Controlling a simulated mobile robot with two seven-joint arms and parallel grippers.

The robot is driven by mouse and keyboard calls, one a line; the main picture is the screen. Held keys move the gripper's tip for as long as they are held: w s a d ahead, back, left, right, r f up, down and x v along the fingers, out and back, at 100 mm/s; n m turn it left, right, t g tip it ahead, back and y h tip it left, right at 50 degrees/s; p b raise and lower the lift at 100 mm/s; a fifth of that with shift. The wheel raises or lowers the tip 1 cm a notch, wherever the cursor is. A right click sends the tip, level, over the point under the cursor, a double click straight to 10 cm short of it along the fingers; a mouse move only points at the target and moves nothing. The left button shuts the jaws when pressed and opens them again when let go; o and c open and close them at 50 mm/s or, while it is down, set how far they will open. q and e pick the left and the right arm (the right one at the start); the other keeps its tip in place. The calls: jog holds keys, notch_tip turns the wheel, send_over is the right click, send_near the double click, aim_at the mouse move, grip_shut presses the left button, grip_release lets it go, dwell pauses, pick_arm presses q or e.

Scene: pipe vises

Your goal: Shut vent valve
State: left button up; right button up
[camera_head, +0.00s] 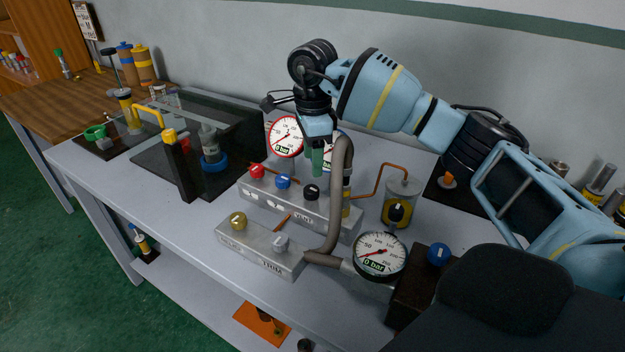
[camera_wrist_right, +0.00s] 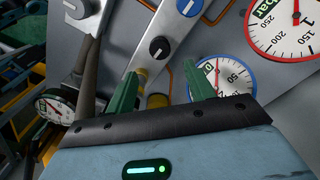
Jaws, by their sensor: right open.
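A rear silver valve block (camera_head: 330,218) carries a red knob (camera_head: 257,171), a blue knob (camera_head: 283,182) and a black knob (camera_head: 311,192). A front silver block (camera_head: 245,243) carries a yellow knob (camera_head: 237,220) and a grey knob (camera_head: 280,243). My right gripper (camera_head: 318,160) points down above the rear block, near the black knob. In the right wrist view its green fingers (camera_wrist_right: 163,85) are apart and empty, with the black knob (camera_wrist_right: 159,47) beyond them. My left gripper is not seen.
A grey hose (camera_head: 341,185) arches close to my right gripper. A red-rimmed gauge (camera_head: 286,136) and a blue-rimmed gauge (camera_wrist_right: 222,80) stand behind. A black gauge (camera_head: 379,254) and a clear canister (camera_head: 400,203) sit at the right. A dark transparent panel (camera_head: 215,125) stands left.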

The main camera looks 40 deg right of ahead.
aim_at(313, 188)
jog(key=shift+f, duration=0.3)
notch_tip(313, 188, down, 6)
jog(key=shift+r, duration=0.1)
jog(key=shift+f, duration=0.7)
jog(key=shift+c, duration=0.4)
jog(key=c, duration=0.9)
